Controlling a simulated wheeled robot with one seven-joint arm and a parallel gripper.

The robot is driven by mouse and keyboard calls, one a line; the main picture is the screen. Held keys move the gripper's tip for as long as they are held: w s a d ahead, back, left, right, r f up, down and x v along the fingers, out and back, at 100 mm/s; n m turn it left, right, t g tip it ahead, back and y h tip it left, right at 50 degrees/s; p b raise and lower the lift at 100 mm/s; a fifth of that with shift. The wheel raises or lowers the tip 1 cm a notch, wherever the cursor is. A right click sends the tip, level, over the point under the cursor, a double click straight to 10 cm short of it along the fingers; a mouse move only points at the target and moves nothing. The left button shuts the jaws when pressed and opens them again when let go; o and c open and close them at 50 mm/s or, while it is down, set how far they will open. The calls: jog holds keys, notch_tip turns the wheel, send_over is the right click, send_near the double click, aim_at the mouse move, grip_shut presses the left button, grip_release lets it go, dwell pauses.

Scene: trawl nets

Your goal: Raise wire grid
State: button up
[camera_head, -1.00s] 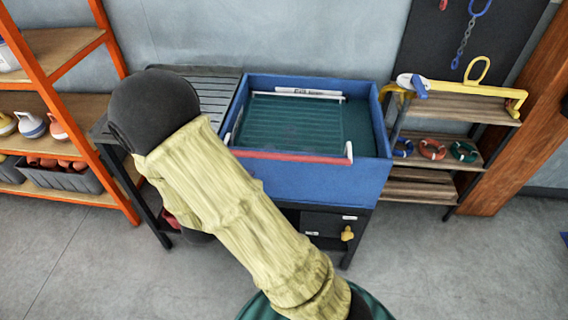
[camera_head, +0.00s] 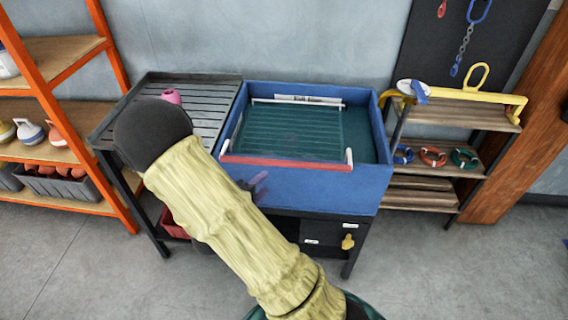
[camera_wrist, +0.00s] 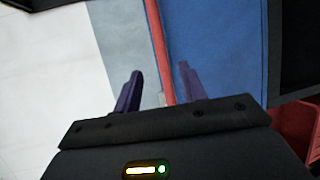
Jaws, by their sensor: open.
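The wire grid (camera_head: 290,130) is a dark mesh with pale side and back bars, lying in the blue bin (camera_head: 320,185). A red bar (camera_head: 300,163) runs along its front edge by the bin's front wall, with white pieces at its ends. My gripper (camera_head: 258,184) is mostly hidden behind my arm; its purple fingers show just in front of the bin's front wall. In the wrist view my gripper (camera_wrist: 160,69) is open, and the red bar (camera_wrist: 157,45) runs into the gap between its fingers. I cannot tell if they touch it.
A slatted dark table (camera_head: 195,105) with a pink item (camera_head: 171,96) adjoins the bin on the left. An orange shelf (camera_head: 65,95) stands farther left. A wooden rack (camera_head: 430,150) with a yellow bar (camera_head: 465,95) stands right. Floor in front is clear.

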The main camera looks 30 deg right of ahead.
aim_at(281, 165)
jog(key=x, duration=1.3)
jog(key=shift+f, duration=0.1)
grip_shut()
